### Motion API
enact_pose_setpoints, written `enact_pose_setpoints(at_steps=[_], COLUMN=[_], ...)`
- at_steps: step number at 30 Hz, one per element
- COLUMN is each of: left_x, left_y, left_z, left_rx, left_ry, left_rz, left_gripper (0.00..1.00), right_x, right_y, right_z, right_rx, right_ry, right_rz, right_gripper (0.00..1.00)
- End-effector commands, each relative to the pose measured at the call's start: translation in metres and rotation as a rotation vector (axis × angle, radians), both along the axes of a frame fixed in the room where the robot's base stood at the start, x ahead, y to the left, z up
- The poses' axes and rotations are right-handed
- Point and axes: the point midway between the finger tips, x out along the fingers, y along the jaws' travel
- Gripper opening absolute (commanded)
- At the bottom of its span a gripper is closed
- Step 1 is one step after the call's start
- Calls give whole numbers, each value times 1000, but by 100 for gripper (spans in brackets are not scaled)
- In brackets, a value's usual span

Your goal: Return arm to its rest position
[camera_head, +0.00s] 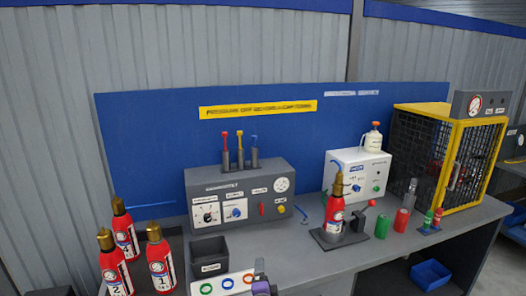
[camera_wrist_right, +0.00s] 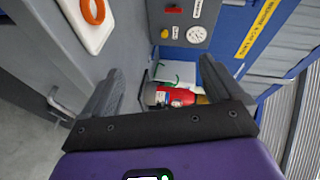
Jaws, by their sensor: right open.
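My right gripper (camera_head: 260,268), purple with grey fingers, shows at the bottom edge of the head view, at the right end of the ring board. In the right wrist view, its fingers (camera_wrist_right: 161,72) are spread apart with nothing held between them. A red extinguisher (camera_wrist_right: 178,97) shows beyond the gap, apart from the fingers. In the head view, this extinguisher (camera_head: 334,216) stands upright on a dark base on the bench. Most of my right arm is out of view. My left gripper is not in view.
The white ring board (camera_head: 236,281) is close beside the right gripper. Several red extinguishers (camera_head: 160,262) stand at left. A grey control panel (camera_head: 240,190), dark bin (camera_head: 209,254), white box (camera_head: 355,160) and yellow cage (camera_head: 456,160) line the bench. Bare bench (camera_head: 315,264) lies to the gripper's right.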

Motion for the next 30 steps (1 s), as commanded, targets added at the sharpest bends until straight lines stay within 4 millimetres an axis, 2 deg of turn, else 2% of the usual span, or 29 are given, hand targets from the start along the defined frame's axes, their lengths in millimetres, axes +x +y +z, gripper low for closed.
enact_pose_setpoints(at_steps=[1,5,8,11,12,14,15,17,18,21,24,27,30], left_x=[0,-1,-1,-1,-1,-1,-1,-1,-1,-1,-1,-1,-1], left_y=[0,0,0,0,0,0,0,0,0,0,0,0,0], left_z=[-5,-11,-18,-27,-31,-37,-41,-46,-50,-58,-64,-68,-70], left_rx=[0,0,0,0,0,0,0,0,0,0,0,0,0], left_ry=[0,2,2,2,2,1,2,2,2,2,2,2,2], left_rz=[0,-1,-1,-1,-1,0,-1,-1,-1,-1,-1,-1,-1], left_gripper=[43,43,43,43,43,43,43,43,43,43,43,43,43], right_x=[-5,-23,-46,-83,-102,-133,-156,-193,-219,-282,-336,-375,-396], right_y=[-6,-18,-32,-48,-55,-65,-70,-79,-83,-92,-96,-97,-97], right_z=[-21,-70,-117,-174,-198,-231,-251,-278,-294,-323,-339,-345,-346], right_rx=[-36,-135,-223,-322,-360,-414,-443,-481,-500,-529,-537,-530,-525], right_ry=[41,149,256,397,457,548,606,691,744,859,938,985,1007], right_rz=[20,85,156,259,310,392,451,543,608,772,919,1028,1089], right_gripper=[94,94,94,94,94,94,94,94,94,94,94,94,94])
